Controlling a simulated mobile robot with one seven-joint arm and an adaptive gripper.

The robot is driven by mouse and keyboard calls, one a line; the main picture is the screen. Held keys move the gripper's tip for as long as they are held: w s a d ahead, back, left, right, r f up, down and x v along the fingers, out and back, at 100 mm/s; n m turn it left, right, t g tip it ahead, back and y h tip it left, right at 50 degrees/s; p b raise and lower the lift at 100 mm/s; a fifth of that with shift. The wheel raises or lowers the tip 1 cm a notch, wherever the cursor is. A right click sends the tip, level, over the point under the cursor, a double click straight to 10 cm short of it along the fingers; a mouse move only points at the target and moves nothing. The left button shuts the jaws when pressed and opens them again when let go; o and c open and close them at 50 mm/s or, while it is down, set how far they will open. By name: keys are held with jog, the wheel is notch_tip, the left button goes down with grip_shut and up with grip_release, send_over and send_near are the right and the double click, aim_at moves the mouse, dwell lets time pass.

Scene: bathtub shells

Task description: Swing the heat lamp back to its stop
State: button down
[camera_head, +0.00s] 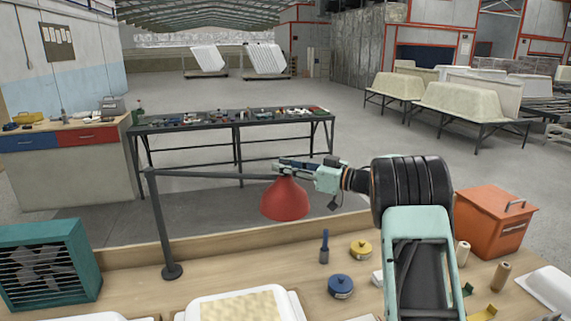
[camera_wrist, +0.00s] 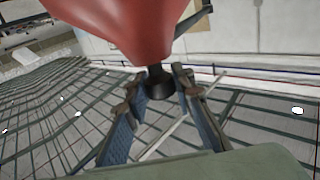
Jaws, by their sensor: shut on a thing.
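The heat lamp has a red cone shade (camera_head: 284,199) hanging from a dark horizontal arm (camera_head: 215,174). That arm runs from an upright post (camera_head: 163,225) on a round base at the bench's left. My gripper (camera_head: 284,168) is at the top of the shade, at the arm's right end. In the wrist view the red shade (camera_wrist: 125,25) fills the top, and its black neck (camera_wrist: 159,82) sits between the two fingers of my gripper (camera_wrist: 158,88). The fingers are shut on the lamp there. The stop cannot be made out.
A teal fan box (camera_head: 45,262) stands left of the post. A white tray (camera_head: 292,305) lies at the bench front. An orange box (camera_head: 492,222) stands at the right.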

jog(key=shift+w+r, duration=0.2)
jog(key=shift+r, duration=0.15)
jog(key=c, duration=2.1)
grip_release()
jog(key=o, duration=0.5)
jog(key=shift+w+f, duration=0.2)
jog(key=shift+w, duration=0.1)
jog(key=shift+s, duration=0.1)
jog(key=v, duration=1.2)
